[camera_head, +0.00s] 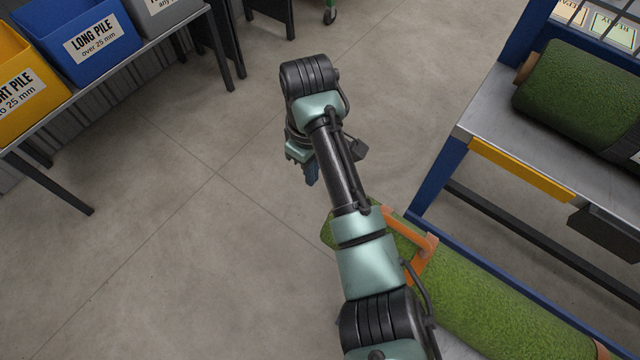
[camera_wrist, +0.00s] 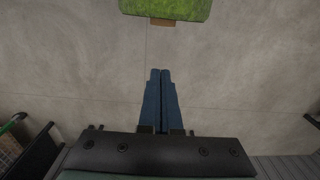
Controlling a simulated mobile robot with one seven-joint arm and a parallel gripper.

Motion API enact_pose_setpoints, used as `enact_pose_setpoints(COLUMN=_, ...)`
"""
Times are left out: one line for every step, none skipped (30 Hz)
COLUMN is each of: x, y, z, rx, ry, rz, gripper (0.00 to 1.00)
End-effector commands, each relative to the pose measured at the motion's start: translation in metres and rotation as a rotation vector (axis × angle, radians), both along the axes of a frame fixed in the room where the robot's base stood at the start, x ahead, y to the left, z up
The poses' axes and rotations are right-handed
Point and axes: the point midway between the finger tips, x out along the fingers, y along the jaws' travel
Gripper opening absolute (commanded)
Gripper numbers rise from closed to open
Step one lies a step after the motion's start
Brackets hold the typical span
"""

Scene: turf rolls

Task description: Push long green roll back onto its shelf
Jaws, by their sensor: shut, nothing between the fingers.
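The long green roll (camera_head: 490,305) lies low at the lower right in the head view, along a blue-edged shelf (camera_head: 535,297). Its left end (camera_head: 333,232) shows past an orange bracket (camera_head: 424,262), partly hidden behind my arm. In the wrist view a green roll end (camera_wrist: 165,8) with a brown core shows at the top edge. My gripper (camera_head: 312,180) points down over open floor, left of and apart from the roll end. Its two blue fingers (camera_wrist: 160,72) are together and empty in the wrist view.
A workbench (camera_head: 510,150) with another dark green roll (camera_head: 580,95) stands at the upper right. A table with a yellow bin (camera_head: 15,85), a blue bin (camera_head: 85,40) and a grey bin (camera_head: 165,12) is at the upper left. The floor between is clear.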

Motion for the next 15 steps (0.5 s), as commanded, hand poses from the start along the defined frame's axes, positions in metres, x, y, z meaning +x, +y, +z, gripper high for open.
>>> enact_pose_setpoints(x=0.0, y=0.0, z=-0.008, rx=0.001, ry=0.001, rz=-0.001, gripper=0.0)
enact_pose_setpoints(x=0.0, y=0.0, z=-0.013, rx=0.001, ry=0.001, rz=-0.001, gripper=0.0)
enact_pose_setpoints(x=-0.001, y=0.0, z=-0.02, rx=0.001, ry=0.001, rz=-0.002, gripper=0.0)
enact_pose_setpoints(x=0.0, y=0.0, z=-0.027, rx=0.001, ry=0.001, rz=-0.002, gripper=0.0)
enact_pose_setpoints(x=0.0, y=0.0, z=-0.033, rx=0.001, ry=0.001, rz=-0.002, gripper=0.0)
enact_pose_setpoints(x=0.0, y=0.0, z=-0.042, rx=0.001, ry=0.001, rz=-0.002, gripper=0.0)
enact_pose_setpoints(x=-0.001, y=0.0, z=-0.049, rx=0.001, ry=0.001, rz=-0.003, gripper=0.0)
enact_pose_setpoints(x=0.0, y=0.0, z=-0.056, rx=0.001, ry=-0.001, rz=-0.002, gripper=0.0)
enact_pose_setpoints(x=0.0, y=0.0, z=-0.065, rx=0.001, ry=-0.001, rz=-0.002, gripper=0.0)
enact_pose_setpoints(x=0.0, y=0.0, z=-0.071, rx=0.001, ry=-0.001, rz=-0.002, gripper=0.0)
enact_pose_setpoints(x=0.0, y=0.0, z=-0.078, rx=0.0, ry=-0.001, rz=-0.003, gripper=0.0)
enact_pose_setpoints(x=0.0, y=0.0, z=-0.087, rx=0.0, ry=-0.001, rz=-0.002, gripper=0.0)
enact_pose_setpoints(x=0.0, y=0.0, z=-0.093, rx=0.0, ry=-0.002, rz=-0.002, gripper=0.0)
enact_pose_setpoints(x=-0.001, y=-0.002, z=-0.096, rx=0.0, ry=-0.003, rz=-0.004, gripper=0.0)
enact_pose_setpoints(x=-0.004, y=-0.008, z=-0.091, rx=0.002, ry=-0.005, rz=-0.007, gripper=0.0)
